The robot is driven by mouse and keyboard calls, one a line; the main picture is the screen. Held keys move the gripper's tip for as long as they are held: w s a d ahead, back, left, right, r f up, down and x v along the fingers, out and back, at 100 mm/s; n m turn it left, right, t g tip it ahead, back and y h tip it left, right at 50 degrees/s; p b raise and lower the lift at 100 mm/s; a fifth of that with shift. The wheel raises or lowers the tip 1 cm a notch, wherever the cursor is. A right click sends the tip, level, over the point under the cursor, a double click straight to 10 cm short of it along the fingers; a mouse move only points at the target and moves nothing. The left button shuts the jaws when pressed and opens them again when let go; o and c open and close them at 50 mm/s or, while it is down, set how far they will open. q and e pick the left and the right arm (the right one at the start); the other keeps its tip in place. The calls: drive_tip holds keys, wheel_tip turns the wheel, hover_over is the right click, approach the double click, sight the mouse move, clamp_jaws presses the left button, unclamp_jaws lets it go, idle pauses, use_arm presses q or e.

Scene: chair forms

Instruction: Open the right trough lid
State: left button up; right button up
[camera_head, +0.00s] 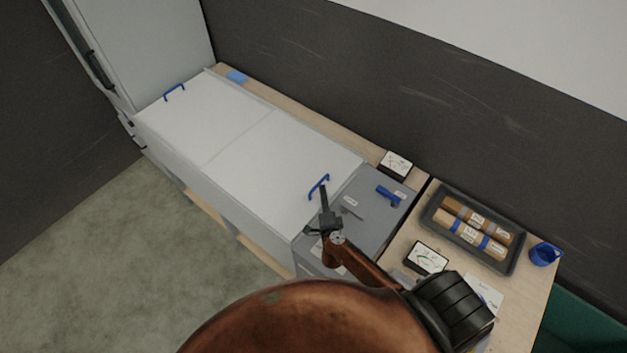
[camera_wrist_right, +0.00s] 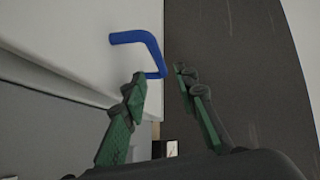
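The trough (camera_head: 215,195) is a long white box with two white lids. The right lid (camera_head: 280,165) lies flat and closed, with a blue bar handle (camera_head: 319,186) near its right end. The left lid (camera_head: 200,112) is also closed, with its own blue handle (camera_head: 174,91). My right gripper (camera_head: 324,192) reaches to the right lid's handle. In the right wrist view the gripper (camera_wrist_right: 160,85) is open, and the blue handle (camera_wrist_right: 135,38) stands just ahead, its near end close to the fingertips. Whether they touch is unclear. My left gripper is not in view.
A grey unit (camera_head: 375,220) with a blue lever (camera_head: 389,196) adjoins the trough's right end. Right of it, a wooden table holds a dark tray (camera_head: 432,215) with labelled cylinders, gauges (camera_head: 426,257) and a blue cup (camera_head: 545,254). A dark wall (camera_head: 420,100) runs behind.

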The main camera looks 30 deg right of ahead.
sight(321, 180)
drive_tip(key=x, duration=0.5)
drive_tip(key=shift+w, duration=0.3)
drive_tip(key=shift+w+d+f, duration=0.15)
drive_tip(key=shift+w+d, duration=0.2)
drive_tip(key=shift+w, duration=0.2)
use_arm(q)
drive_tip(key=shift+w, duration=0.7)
use_arm(e)
drive_tip(key=shift+w, duration=0.15)
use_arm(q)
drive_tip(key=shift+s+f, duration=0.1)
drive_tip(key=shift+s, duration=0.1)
use_arm(e)
clamp_jaws()
